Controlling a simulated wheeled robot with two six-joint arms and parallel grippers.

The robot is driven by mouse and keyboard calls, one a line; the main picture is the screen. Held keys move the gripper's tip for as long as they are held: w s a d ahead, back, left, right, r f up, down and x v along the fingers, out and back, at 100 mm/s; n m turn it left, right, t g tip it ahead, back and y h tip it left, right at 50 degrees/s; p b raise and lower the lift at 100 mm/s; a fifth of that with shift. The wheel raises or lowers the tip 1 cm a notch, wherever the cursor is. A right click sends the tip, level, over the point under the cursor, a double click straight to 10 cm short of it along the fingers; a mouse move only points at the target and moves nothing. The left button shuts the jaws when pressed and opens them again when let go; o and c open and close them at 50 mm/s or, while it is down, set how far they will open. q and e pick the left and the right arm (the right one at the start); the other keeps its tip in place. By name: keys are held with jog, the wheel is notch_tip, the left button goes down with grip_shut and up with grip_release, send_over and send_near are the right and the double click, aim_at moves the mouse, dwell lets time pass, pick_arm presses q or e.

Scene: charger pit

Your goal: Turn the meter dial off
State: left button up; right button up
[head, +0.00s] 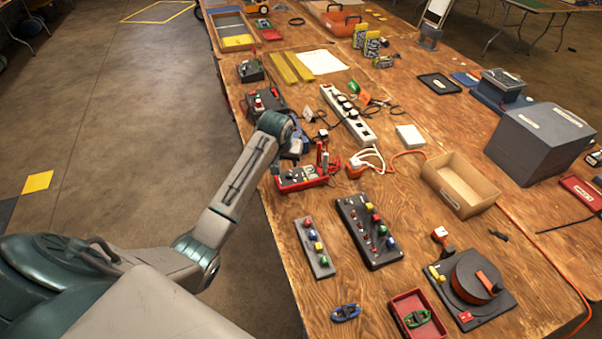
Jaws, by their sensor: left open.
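A red meter (296,181) with a grey face lies near the left edge of the wooden table, at the middle of the head view. Its dial is too small and too covered for me to read its setting. My left gripper (301,160) is open, just above and behind the meter's face. Its fingertips are small and partly lost against the meter, so I cannot tell whether they touch the dial. Red upright parts (323,158) stand at the meter's right end. My right gripper is out of view.
A white power strip (348,115) and white plugs with cords lie behind and right of the meter. A black button panel (368,231) and a grey button strip (314,248) lie in front. A cardboard tray (460,186) stands right. Bare wood shows between them.

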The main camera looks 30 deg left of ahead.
aim_at(289, 174)
pick_arm(q)
jog(key=p+x, duration=0.1)
jog(key=x, duration=0.8)
jog(key=shift+s+f, duration=0.1)
jog(key=shift+f, duration=0.05)
grip_shut()
